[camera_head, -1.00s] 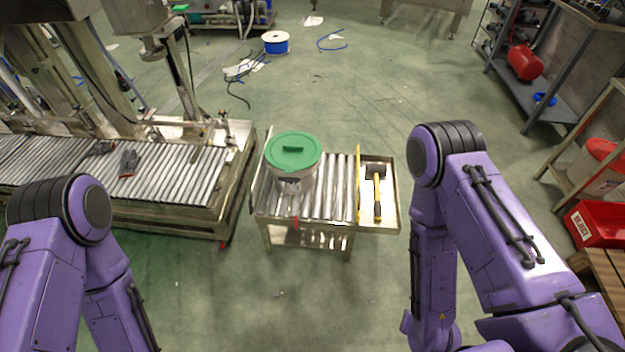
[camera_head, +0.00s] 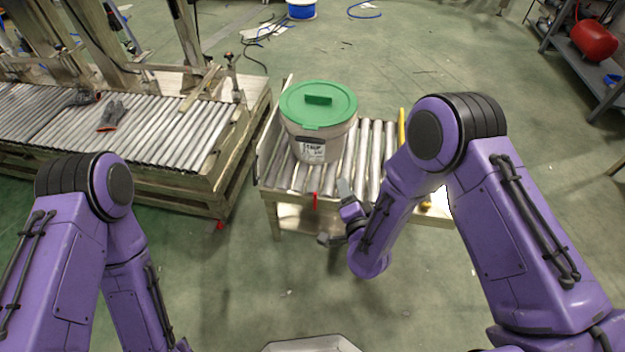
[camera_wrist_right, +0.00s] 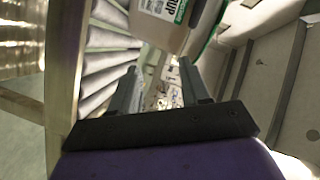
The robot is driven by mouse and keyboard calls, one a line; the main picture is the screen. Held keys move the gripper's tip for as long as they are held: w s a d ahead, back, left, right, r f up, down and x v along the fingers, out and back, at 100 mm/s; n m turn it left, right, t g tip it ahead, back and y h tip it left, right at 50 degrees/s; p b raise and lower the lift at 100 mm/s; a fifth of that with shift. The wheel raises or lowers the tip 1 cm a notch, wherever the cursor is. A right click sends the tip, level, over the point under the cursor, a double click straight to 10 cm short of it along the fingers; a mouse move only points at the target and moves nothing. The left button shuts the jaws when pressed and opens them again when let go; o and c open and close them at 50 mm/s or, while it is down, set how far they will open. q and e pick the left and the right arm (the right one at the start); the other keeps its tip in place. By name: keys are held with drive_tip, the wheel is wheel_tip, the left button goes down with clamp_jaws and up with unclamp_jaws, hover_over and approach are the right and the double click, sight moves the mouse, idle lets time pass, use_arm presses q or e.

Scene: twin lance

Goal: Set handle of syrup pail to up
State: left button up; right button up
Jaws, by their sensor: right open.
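The syrup pail (camera_head: 335,142) stands upright on the short roller table, with a green lid (camera_head: 300,112) and a label on its front. In the right wrist view the pail (camera_wrist_right: 163,32) shows at the top, label included, beyond the fingers. My right gripper (camera_head: 333,212) is open and empty, in front of the table's near edge and apart from the pail. Its two fingers also show in the wrist view (camera_wrist_right: 158,68). My left arm is at the left, its gripper out of view.
The small roller table (camera_head: 284,180) has free rollers right of the pail. My right forearm covers much of its right part, where a yellow bar (camera_head: 401,125) stands. A longer conveyor (camera_head: 165,140) with a dark glove (camera_head: 112,115) is at the left.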

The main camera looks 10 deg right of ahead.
drive_tip(key=w+a+f+m+t+y+b, duration=0.1)
drive_tip(key=w+a+m+t+b, duration=0.2)
drive_tip(key=w+a+t+b, duration=0.4)
drive_tip(key=g+b, duration=0.2)
drive_tip(key=b, duration=0.1)
approach(312, 133)
drive_tip(key=w, duration=0.5)
use_arm(q)
wheel_tip(312, 133, down, 14)
drive_tip(key=shift+s+r, duration=0.15)
drive_tip(key=shift+s, duration=0.05)
use_arm(e)
drive_tip(key=shift+w+a+r, duration=0.2)
drive_tip(key=shift+w+a, duration=0.25)
drive_tip(key=shift+w, duration=0.05)
use_arm(q)
drive_tip(key=shift+d, duration=0.1)
